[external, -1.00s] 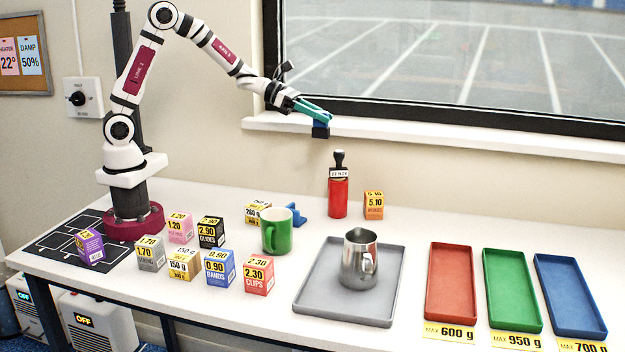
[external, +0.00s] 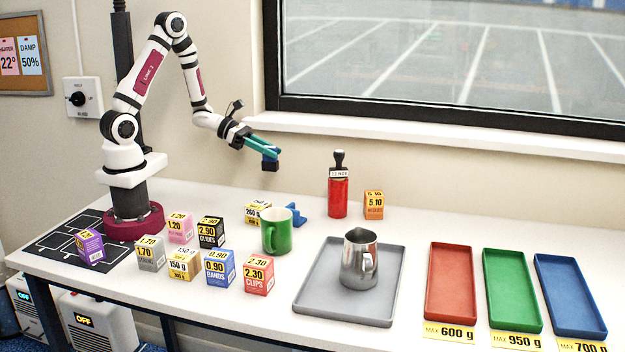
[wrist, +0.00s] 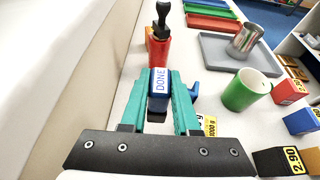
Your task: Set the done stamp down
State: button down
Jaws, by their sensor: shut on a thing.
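The done stamp (external: 270,163) is a blue block with a dark base, lettered DONE in the wrist view (wrist: 159,86). My gripper (external: 267,153) has teal fingers shut on the stamp and holds it in the air above the back of the table, left of the red stamp. In the wrist view my gripper (wrist: 159,92) has one finger on each side of the stamp. A blue stand (external: 297,215) is on the table behind the green mug, below and right of the held stamp; the mug partly hides it.
A red stamp with a black handle (external: 338,190) stands at the back beside an orange carton (external: 374,205). A green mug (external: 277,232) and several cartons stand at the left. A grey tray (external: 312,290) holds a metal jug (external: 359,262). Red, green and blue trays lie right.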

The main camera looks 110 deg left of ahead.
notch_tip(320, 180, down, 11)
jog(key=shift+f, duration=0.1)
jog(key=shift+f, duration=0.15)
jog(key=c, duration=0.7)
grip_release()
jog(key=shift+o, duration=0.2)
